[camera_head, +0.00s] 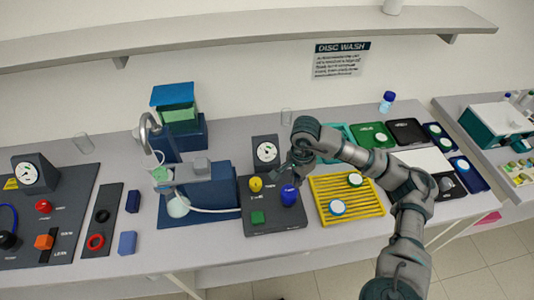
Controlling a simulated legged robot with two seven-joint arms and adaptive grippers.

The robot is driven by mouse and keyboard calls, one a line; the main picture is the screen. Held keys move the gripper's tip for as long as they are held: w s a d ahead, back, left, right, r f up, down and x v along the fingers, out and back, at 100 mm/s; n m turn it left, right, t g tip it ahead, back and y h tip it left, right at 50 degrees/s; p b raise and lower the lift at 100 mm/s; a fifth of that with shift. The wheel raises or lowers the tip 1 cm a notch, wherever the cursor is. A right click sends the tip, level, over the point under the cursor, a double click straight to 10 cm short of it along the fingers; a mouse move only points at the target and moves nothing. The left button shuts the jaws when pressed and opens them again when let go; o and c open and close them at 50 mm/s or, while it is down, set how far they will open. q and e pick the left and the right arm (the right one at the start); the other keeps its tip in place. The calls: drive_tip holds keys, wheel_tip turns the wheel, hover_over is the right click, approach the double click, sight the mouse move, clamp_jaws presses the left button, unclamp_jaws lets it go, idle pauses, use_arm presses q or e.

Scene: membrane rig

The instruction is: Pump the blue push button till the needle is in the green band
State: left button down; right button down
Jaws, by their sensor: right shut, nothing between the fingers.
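The blue push button (289,195) stands at the right side of a dark control panel (272,222) in the middle of the bench. My right gripper (287,174) is shut and empty, just above and behind the blue button. I cannot tell whether it touches the button. A round white gauge (267,152) sits on a dark block behind the panel. Its needle and any green band are too small to read. My left gripper does not show.
A yellow rack (346,201) with white discs lies right of the panel. A flask (177,206) and pump rig (208,188) stand left, with a white tube running to the panel. Another gauge (28,172) is far left. Green and black trays (372,137) lie behind my right arm.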

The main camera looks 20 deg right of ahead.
idle(0.3)
drive_tip(key=shift+f+b, duration=1.75)
drive_tip(key=shift+f, duration=0.3)
drive_tip(key=shift+r+p, duration=1.2)
drive_tip(key=shift+r, duration=0.9)
drive_tip(key=shift+f, duration=0.15)
drive_tip(key=shift+f+b, duration=1.8)
drive_tip(key=shift+f, duration=0.2)
drive_tip(key=shift+r+p, duration=1.25)
drive_tip(key=shift+r, duration=0.9)
